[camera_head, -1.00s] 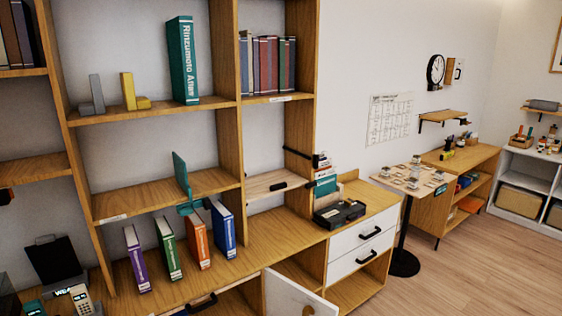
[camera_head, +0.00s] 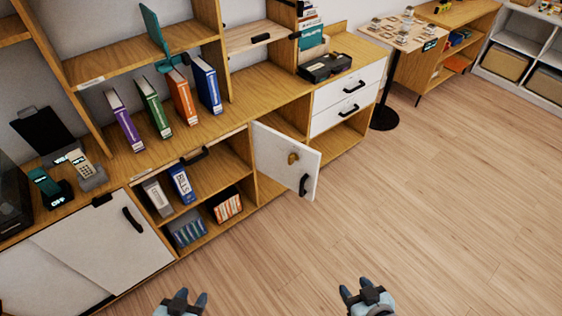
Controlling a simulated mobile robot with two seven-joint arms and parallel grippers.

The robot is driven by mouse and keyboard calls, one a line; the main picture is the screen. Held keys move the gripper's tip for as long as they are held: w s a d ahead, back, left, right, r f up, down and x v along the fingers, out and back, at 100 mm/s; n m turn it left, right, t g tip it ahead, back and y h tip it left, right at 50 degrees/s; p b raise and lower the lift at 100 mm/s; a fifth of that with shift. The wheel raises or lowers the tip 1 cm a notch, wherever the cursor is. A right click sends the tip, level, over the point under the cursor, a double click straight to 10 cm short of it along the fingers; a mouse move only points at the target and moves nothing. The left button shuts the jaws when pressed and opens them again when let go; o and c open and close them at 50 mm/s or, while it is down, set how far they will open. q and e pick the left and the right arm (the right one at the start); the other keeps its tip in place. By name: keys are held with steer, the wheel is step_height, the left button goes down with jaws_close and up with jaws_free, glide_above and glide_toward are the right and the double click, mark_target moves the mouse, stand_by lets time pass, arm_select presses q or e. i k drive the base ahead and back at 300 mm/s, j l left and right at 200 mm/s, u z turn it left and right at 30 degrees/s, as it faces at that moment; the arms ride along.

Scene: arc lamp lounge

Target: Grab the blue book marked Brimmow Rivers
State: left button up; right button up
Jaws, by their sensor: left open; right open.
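A blue book (camera_head: 207,86) stands upright at the right end of a row on the wooden cabinet top. An orange book (camera_head: 182,97), a green book (camera_head: 155,108) and a purple book (camera_head: 125,121) stand to its left. The spine lettering is too small to read. My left gripper (camera_head: 192,297) is open and empty at the bottom edge, low in front of the cabinet. My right gripper (camera_head: 356,289) is open and empty over the floor at the bottom right. Both are well away from the books.
A white cabinet door (camera_head: 285,160) stands open below the books, jutting into the room. A teal bookend (camera_head: 157,40) is on the shelf above. The floor (camera_head: 430,200) at right is clear.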

mark_target(205, 75)
steer(key=i+u, duration=0.1)
steer(key=u, duration=0.4)
steer(key=i+l+u, duration=0.1)
steer(key=u, duration=0.4)
steer(key=i+l+u, duration=0.1)
steer(key=u, duration=0.4)
steer(key=i+l+u, duration=0.2)
steer(key=l+u, duration=0.2)
steer(key=l, duration=0.25)
steer(key=i+l+u, duration=0.2)
steer(key=l, duration=0.15)
